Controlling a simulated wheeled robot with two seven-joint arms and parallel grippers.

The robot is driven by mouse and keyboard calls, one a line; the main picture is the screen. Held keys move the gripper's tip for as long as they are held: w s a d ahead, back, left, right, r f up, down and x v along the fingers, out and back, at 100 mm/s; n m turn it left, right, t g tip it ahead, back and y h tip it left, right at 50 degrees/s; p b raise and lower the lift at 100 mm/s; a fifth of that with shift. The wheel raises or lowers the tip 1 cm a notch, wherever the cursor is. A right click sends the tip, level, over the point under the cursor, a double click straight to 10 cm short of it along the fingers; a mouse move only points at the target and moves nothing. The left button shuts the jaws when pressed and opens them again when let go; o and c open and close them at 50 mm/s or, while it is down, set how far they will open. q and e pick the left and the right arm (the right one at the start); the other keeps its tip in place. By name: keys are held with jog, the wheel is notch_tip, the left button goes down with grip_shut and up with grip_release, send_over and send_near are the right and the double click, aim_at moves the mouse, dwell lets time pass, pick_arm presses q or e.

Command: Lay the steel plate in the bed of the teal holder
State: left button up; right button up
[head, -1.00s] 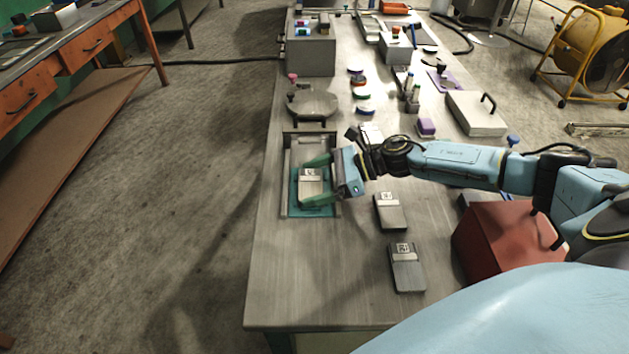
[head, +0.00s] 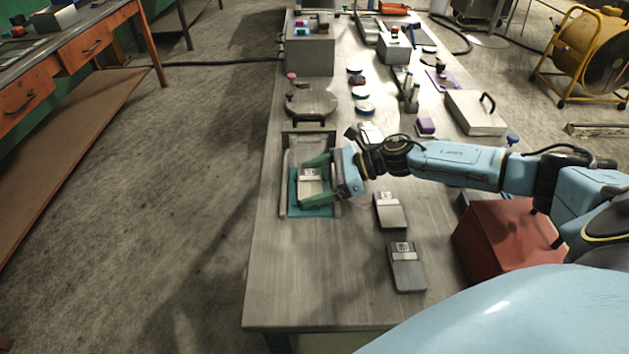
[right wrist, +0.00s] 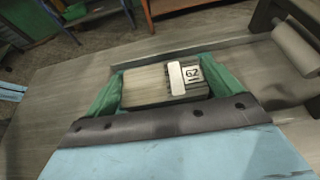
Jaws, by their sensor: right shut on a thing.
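The steel plate (head: 311,187) is a small grey block with a pale band and a printed label. My right gripper (head: 318,179) is shut on it, with one green finger at each end side. The plate is over the teal bed of the holder (head: 294,203); I cannot tell whether it touches the bed. In the right wrist view the plate (right wrist: 147,86) sits between the green fingers, its label reading about "G2". The gripper hides part of the holder's right side. My left gripper is not in view.
Two similar labelled plates, a nearer one (head: 407,275) and a farther one (head: 391,214), lie right of the holder. A red box (head: 500,240) stands at the right edge. A round plate stand (head: 312,103) is behind the holder. The table's front left is clear.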

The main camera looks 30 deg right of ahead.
jog(key=shift+s+f, duration=0.1)
jog(key=shift+f, duration=0.1)
jog(key=o, duration=1.1)
jog(key=shift+o, duration=0.3)
jog(key=shift+f, duration=0.1)
jog(key=shift+s, duration=0.1)
jog(key=shift+f, duration=0.15)
jog(key=shift+a, duration=0.1)
jog(key=shift+r+p, duration=1.35)
jog(key=shift+r, duration=0.7)
jog(key=shift+r+p, duration=1.5)
jog(key=shift+r, duration=0.75)
